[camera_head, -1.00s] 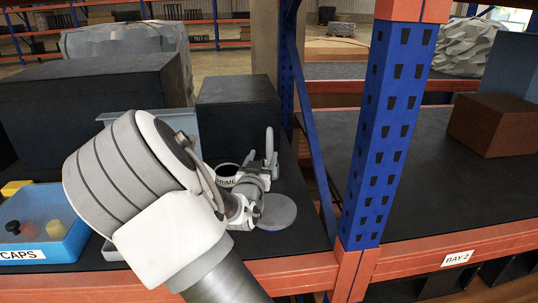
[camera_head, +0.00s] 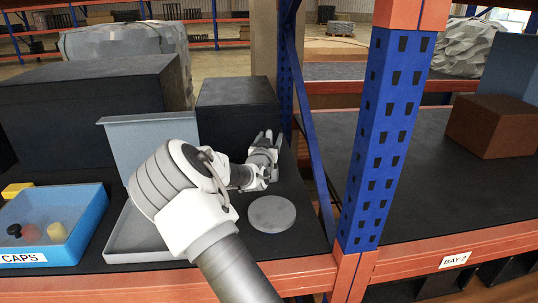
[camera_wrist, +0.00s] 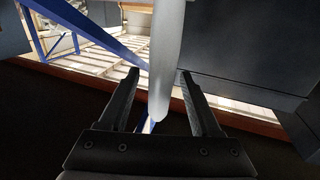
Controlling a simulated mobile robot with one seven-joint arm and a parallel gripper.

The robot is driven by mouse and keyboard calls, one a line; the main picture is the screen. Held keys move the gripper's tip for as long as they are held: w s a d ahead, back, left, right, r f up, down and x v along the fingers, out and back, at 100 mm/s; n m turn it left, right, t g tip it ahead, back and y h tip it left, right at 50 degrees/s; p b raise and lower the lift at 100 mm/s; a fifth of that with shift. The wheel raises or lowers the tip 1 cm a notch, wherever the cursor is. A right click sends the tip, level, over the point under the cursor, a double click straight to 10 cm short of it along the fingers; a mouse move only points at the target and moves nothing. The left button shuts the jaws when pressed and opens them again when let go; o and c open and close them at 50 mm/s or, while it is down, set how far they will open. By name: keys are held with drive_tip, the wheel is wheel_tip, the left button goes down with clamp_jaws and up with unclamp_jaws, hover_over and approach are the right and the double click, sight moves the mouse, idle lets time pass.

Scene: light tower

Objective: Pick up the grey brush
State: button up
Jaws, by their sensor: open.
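A smooth light grey rod (camera_wrist: 166,55), which looks like the handle of the grey brush, stands between my open fingers in the wrist view. Its rounded end points toward my gripper's palm, and dark gaps show on both sides near that end. I cannot tell whether a finger touches it. My gripper (camera_head: 268,138) is over the dark shelf, in front of the dark box, in the head view; it also shows in the wrist view (camera_wrist: 160,75). The brush's bristles are not visible, and my arm hides part of that area.
A round grey disc (camera_head: 272,213) lies on the shelf just in front of my gripper. A grey tray (camera_head: 128,256) and a blue CAPS bin (camera_head: 88,222) are to the left. A dark box (camera_head: 238,105) stands behind; a blue rack post (camera_head: 385,140) is to the right.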

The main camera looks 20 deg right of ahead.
drive_tip(key=shift+w+d, duration=0.35)
drive_tip(key=shift+w, duration=0.3)
clamp_jaws()
idle(1.0)
